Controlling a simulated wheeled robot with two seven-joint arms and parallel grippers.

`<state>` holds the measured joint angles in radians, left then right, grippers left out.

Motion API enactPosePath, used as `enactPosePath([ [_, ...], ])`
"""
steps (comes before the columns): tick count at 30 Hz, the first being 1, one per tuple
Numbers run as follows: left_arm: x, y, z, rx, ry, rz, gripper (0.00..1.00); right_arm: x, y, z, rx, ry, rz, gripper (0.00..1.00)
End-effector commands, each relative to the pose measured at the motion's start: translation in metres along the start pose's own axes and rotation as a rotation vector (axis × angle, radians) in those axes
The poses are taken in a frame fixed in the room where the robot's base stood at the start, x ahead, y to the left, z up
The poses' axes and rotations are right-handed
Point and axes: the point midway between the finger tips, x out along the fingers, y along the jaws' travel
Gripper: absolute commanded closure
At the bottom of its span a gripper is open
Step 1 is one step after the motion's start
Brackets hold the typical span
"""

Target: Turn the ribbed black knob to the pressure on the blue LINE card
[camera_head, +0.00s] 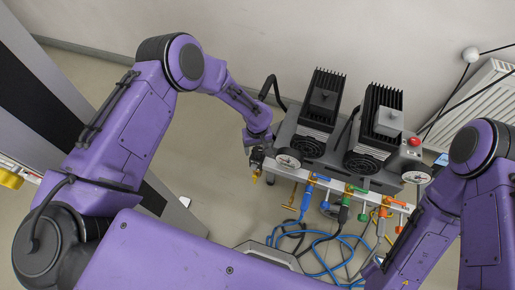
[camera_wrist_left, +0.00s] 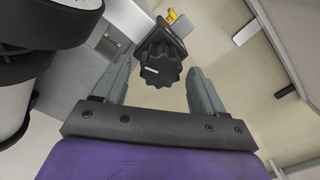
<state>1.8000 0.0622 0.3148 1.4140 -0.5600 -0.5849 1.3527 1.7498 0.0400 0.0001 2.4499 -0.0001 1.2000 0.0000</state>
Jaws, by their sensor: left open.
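The ribbed black knob (camera_wrist_left: 162,62) shows in the left wrist view, between the two grey fingers of my left gripper (camera_wrist_left: 160,72). The fingers are open, with a visible gap on each side of the knob. In the head view my left gripper (camera_head: 257,160) is at the left end of the pump unit, beside the left round gauge (camera_head: 288,160); the knob cannot be made out there. A small bluish item (camera_head: 441,160) is at the right, partly behind my right arm; I cannot tell whether it is the LINE card. My right gripper is not in view.
Two black finned pumps (camera_head: 322,105) stand on a grey base with a red button (camera_head: 414,141). A pale manifold (camera_head: 340,186) carries coloured valves, hoses and a right gauge (camera_head: 416,177). Blue hoses (camera_head: 335,240) hang below. A radiator (camera_head: 480,95) is behind at right.

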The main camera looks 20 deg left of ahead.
Motion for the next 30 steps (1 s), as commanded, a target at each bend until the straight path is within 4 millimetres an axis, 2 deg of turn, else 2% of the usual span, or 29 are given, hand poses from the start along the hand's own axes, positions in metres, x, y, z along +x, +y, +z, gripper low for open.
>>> enactPosePath([
  [3, 0.0090, 0.0004, 0.0001, 0.000, 0.000, 0.000, 0.30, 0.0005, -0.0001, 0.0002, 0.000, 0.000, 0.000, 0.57],
  [10, 0.0101, 0.0011, 0.0003, 0.002, 0.000, 0.000, 0.30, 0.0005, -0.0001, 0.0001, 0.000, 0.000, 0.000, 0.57],
  [11, 0.0101, 0.0012, 0.0004, 0.002, 0.000, 0.000, 0.33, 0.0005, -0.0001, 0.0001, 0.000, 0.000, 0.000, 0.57],
  [15, 0.0100, 0.0013, 0.0005, 0.003, 0.000, 0.000, 0.78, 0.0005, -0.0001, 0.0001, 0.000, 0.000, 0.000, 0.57],
  [16, 0.0100, 0.0014, 0.0005, 0.003, 0.000, 0.000, 0.81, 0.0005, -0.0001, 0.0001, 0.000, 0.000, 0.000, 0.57],
  [25, 0.0101, 0.0018, 0.0008, 0.031, 0.000, 0.000, 0.81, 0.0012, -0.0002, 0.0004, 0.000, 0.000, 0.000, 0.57],
  [30, 0.0105, 0.0022, 0.0010, 0.108, 0.000, -0.001, 0.81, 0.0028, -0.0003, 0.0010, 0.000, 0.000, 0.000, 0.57],
])
